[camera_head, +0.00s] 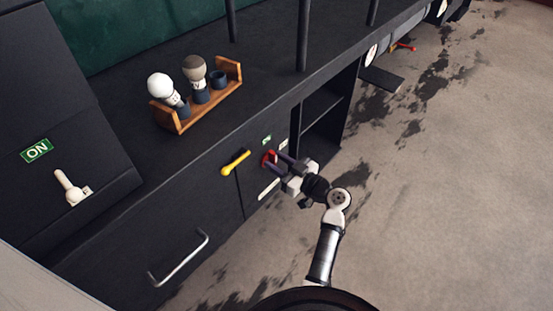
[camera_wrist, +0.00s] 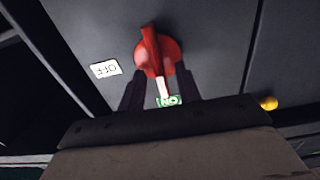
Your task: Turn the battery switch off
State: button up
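The red rotary switch (camera_wrist: 157,52) is on a dark panel. In the wrist view, its white-tipped handle points at the green ON label (camera_wrist: 169,101). The white OFF label (camera_wrist: 106,68) is to the left of the switch. The red switch also shows in the head view (camera_head: 269,157), with a small green label (camera_head: 267,140) above it. My gripper (camera_wrist: 160,76) is open, its two dark fingers at either side of the switch's lower part; I cannot tell whether they touch it. In the head view my gripper (camera_head: 279,164) reaches the panel from the right.
A yellow handle (camera_head: 236,162) sits left of the switch. An open shelf compartment (camera_head: 322,105) is to its right. A white lever (camera_head: 70,188) and ON sign (camera_head: 37,151) are far left.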

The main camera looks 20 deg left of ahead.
jog(key=shift+w+a, duration=0.1)
jog(key=shift+a, duration=0.2)
grip_shut()
jog(key=shift+m, duration=0.4)
jog(key=m+p, duration=0.1)
jog(key=m, duration=0.4)
jog(key=f+m+p, duration=0.1)
jog(key=m, duration=0.5)
jog(key=w+m+p, duration=0.1)
jog(key=m, duration=0.5)
jog(key=shift+w+d+f, duration=0.1)
jog(key=shift+d+f, duration=0.05)
jog(key=shift+d, duration=0.15)
